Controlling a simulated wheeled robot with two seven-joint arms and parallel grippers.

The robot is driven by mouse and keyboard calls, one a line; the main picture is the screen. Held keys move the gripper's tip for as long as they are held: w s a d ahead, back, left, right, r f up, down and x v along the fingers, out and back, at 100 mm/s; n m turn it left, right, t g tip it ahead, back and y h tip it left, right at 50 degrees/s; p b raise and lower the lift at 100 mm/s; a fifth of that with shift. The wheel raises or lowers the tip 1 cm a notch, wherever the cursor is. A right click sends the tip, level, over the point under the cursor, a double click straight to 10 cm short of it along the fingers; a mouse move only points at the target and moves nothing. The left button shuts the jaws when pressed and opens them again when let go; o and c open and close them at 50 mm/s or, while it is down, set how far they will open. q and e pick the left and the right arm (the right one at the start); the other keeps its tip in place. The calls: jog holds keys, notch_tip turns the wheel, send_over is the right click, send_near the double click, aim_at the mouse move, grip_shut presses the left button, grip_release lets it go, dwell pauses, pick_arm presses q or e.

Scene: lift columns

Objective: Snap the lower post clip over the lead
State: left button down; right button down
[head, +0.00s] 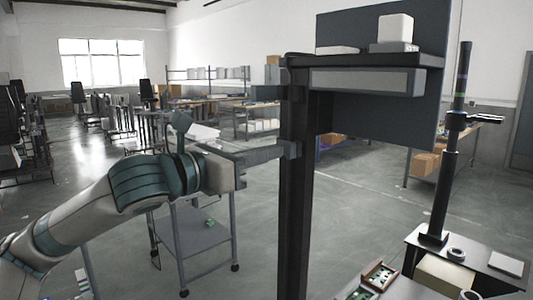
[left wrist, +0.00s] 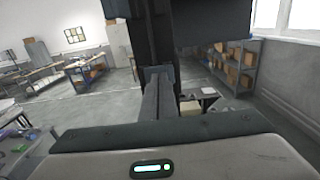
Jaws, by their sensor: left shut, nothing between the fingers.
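A dark upright post (head: 297,205) stands in the middle of the head view; it also shows in the left wrist view (left wrist: 149,35). My left gripper (head: 280,153) reaches to it from the left with its fingers shut and empty. A small grey block (head: 292,149), which may be the lower post clip, sits on the post at the fingertips. In the left wrist view the fingers (left wrist: 157,85) point straight at the post and meet this block; touching or just apart, I cannot tell. I cannot make out the lead. My right gripper is out of view.
A shelf (head: 375,60) with a white box (head: 395,28) tops the post, before a dark panel (head: 385,110). A grey cart (head: 203,245) stands behind my left arm. A black column (head: 446,190) stands on a bench at the right.

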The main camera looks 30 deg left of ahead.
pick_arm(q)
jog(key=shift+s, duration=0.15)
jog(key=b+v, duration=0.4)
jog(key=v, duration=0.2)
jog(key=shift+s+a, duration=0.15)
jog(key=shift+s, duration=0.15)
dwell(0.9)
